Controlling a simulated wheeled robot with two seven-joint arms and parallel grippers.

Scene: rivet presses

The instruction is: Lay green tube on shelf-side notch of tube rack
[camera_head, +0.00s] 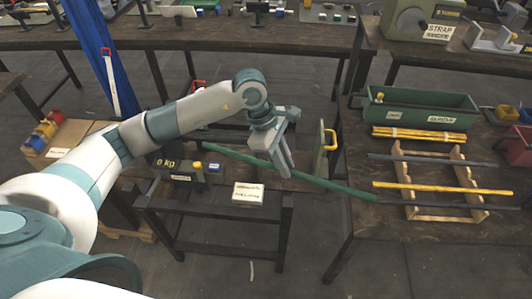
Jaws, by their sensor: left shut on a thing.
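My left gripper (285,168) is shut on the long green tube (335,185) and holds it over the gap between two tables. The tube slants down to the right in the picture; its right end is near the left end of a dark tube, and I cannot tell whether they touch. The wooden tube rack (456,153) stands on the right table. Across it lie a grey-blue tube (430,160) at the far side, a yellow tube (440,189) in the middle and a dark tube (430,205) at the near side. My right gripper is out of view.
A green bin (420,115) and a bundle of yellow tubes (420,135) lie behind the rack. A small table (212,212) with a labelled white block (248,194) is below the gripper.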

